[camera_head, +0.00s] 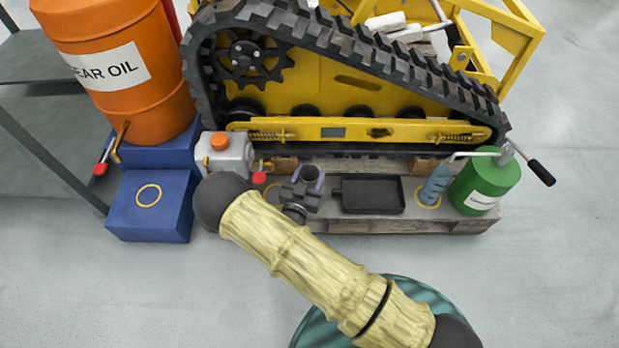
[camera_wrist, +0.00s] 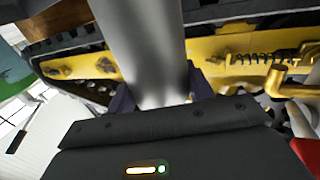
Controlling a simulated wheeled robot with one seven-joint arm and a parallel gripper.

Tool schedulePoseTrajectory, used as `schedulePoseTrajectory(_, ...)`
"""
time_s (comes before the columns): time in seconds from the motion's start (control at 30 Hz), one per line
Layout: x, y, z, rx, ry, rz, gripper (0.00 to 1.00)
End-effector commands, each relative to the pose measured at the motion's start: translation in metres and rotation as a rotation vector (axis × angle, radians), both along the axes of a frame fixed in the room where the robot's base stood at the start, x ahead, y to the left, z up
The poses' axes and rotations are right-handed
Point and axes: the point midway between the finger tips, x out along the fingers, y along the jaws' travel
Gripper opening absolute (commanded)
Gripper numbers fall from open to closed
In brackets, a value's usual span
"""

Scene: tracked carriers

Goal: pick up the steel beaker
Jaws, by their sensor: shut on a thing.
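The steel beaker is a plain grey metal cylinder. In the wrist view the beaker (camera_wrist: 150,45) fills the upper middle, between the dark purple fingers of my gripper (camera_wrist: 160,94). In the head view my gripper (camera_head: 306,180) is over the pallet's left part, in front of the yellow tracked carrier, with its purple fingertips around the beaker (camera_head: 310,174). My gripper is shut on the beaker. The beaker's lower end is hidden in the head view, so I cannot tell whether it touches the pallet.
A black tray (camera_head: 371,195) lies right of my gripper on the wooden pallet (camera_head: 420,225). Beyond it stand a teal-grey can (camera_head: 435,186) and a green canister (camera_head: 487,184). A grey container with an orange cap (camera_head: 224,154) is close on the left. The carrier's track (camera_head: 350,45) overhangs behind.

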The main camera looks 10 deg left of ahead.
Motion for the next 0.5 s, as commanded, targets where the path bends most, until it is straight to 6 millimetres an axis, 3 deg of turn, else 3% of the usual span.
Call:
schedulePoseTrajectory(0.03,0.0,0.0,0.014,0.001,0.0,-0.001,0.27)
schedulePoseTrajectory(0.13,0.0,0.0,0.025,0.0,0.0,-0.001,0.27)
schedulePoseTrajectory(0.5,0.0,0.0,0.028,0.0,-0.001,0.0,0.27)
